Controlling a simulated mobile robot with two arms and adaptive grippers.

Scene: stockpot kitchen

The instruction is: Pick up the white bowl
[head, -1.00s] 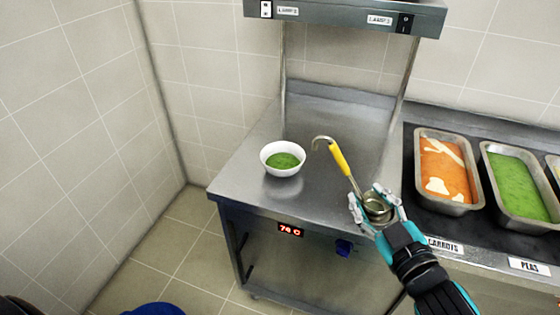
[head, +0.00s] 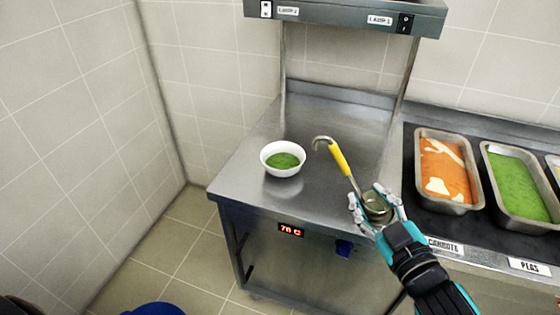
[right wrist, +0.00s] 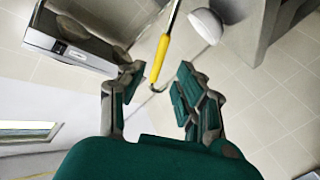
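The white bowl (head: 283,172) stands upright on the left part of the steel counter, with green food in it. It also shows near the top of the right wrist view (right wrist: 206,25). My right gripper (head: 376,200) is to the right of the bowl and nearer the counter's front edge, well apart from it. My left gripper is not in view.
Pans of orange food (head: 445,170) and green food (head: 517,190) are at right. A lamp shelf (head: 345,14) hangs above. The counter around the bowl is clear.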

